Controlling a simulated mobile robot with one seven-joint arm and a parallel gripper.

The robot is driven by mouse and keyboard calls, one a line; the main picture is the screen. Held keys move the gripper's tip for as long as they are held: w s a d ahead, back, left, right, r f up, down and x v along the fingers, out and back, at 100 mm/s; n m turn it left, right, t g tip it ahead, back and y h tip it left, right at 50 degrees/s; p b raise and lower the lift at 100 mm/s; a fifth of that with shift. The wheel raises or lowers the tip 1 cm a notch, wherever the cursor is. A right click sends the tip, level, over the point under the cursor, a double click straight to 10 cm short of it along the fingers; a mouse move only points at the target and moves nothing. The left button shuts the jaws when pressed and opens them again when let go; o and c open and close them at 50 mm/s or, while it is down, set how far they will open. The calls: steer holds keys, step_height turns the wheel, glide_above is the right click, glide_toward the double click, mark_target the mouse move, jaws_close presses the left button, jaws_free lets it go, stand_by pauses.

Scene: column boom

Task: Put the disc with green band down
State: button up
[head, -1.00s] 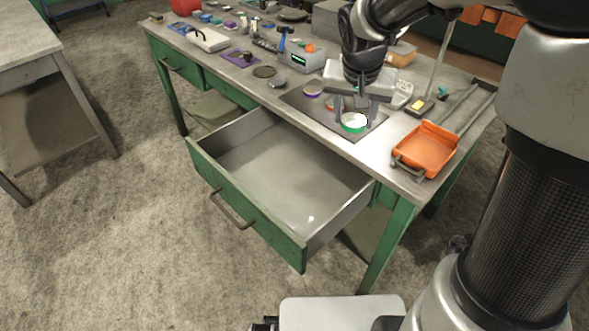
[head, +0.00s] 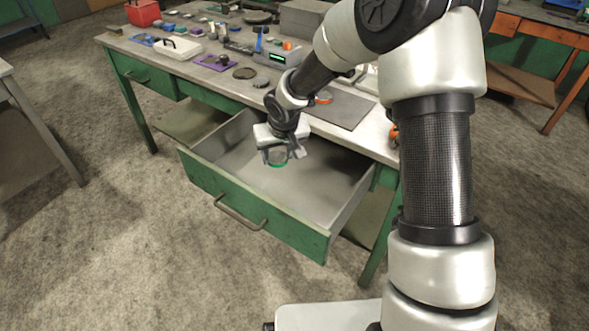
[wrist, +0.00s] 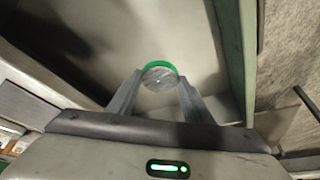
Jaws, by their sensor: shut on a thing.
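The disc with green band (head: 279,158) is between the fingers of my gripper (head: 276,156), which is shut on it. In the head view my gripper holds it over the open drawer (head: 232,170) of the green workbench. In the wrist view the disc (wrist: 160,78) shows a grey face and a green rim at the fingertips, with the drawer's grey floor (wrist: 150,25) behind it. I cannot tell how far the disc is above the drawer floor. The drawer looks empty apart from shadows.
The workbench top (head: 225,85) carries many small items, a grey mat (head: 345,107), a device with a green display (head: 280,55) and a white case (head: 178,48). The drawer's front wall (head: 255,205) and side walls stand up around the space under my gripper.

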steer(key=b, duration=0.2)
glide_above(273, 188)
steer(key=s, duration=0.1)
steer(key=shift+n, duration=0.3)
step_height(273, 188, down, 7)
steer(key=shift+s+d+f, duration=0.1)
steer(key=shift+s+f, duration=0.05)
steer(key=shift+f+b, duration=0.55)
steer(key=shift+f, duration=1.7)
steer(key=shift+f, duration=0.1)
steer(key=shift+f+b, duration=0.15)
steer(key=shift+b, duration=0.15)
steer(key=o, duration=1.3)
steer(key=shift+o, duration=0.2)
